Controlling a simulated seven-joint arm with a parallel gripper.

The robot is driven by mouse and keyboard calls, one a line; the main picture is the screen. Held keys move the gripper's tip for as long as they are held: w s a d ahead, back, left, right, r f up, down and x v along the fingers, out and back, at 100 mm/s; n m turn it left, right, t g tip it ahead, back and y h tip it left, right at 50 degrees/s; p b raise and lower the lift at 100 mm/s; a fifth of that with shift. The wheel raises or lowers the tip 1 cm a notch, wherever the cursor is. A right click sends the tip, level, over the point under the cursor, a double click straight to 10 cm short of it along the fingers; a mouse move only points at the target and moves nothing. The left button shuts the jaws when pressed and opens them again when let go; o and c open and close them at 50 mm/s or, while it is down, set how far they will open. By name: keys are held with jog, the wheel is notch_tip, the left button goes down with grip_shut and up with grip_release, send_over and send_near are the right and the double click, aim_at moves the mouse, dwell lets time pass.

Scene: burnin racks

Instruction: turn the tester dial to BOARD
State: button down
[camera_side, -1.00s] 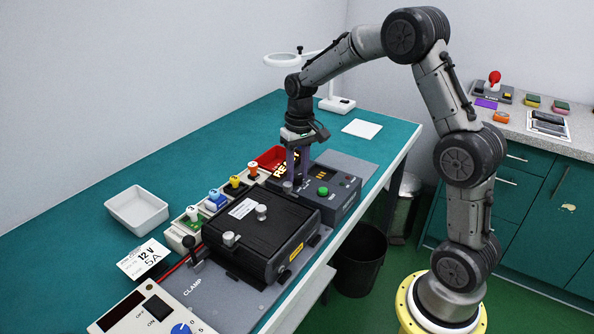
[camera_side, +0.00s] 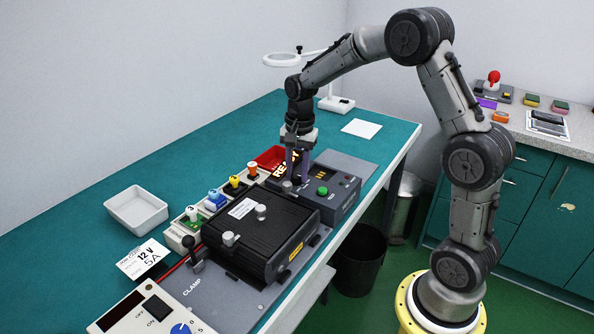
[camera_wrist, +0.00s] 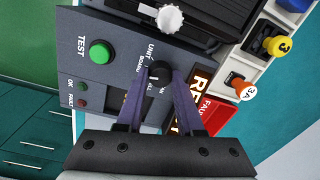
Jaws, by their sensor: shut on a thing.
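The tester (camera_side: 341,200) is a grey box on the teal bench with a green TEST button (camera_wrist: 100,52). Its dial, a black knob (camera_wrist: 159,70), has labels around it that read UNIT and BOARD, with one more partly hidden. My gripper (camera_wrist: 160,84) points down over the tester with its two purple fingers on either side of the knob, shut on it. In the side view my gripper (camera_side: 297,180) is at the tester's left part and hides the dial. The knob's pointer direction cannot be told clearly.
A black lidded fixture (camera_side: 262,232) stands close in front of the tester. Coloured plugs (camera_side: 234,184) line its left side. A red FAULT bin (camera_side: 270,158) and a lit READY sign (camera_side: 287,165) are close behind the gripper. A white tray (camera_side: 136,211) is at left.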

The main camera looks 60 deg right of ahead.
aim_at(299, 176)
jog(key=shift+m, duration=1)
jog(key=c, duration=0.5)
grip_release()
jog(key=shift+c, duration=0.2)
notch_tip(299, 176, up, 14)
jog(key=shift+s, duration=0.35)
jog(key=shift+f, duration=0.15)
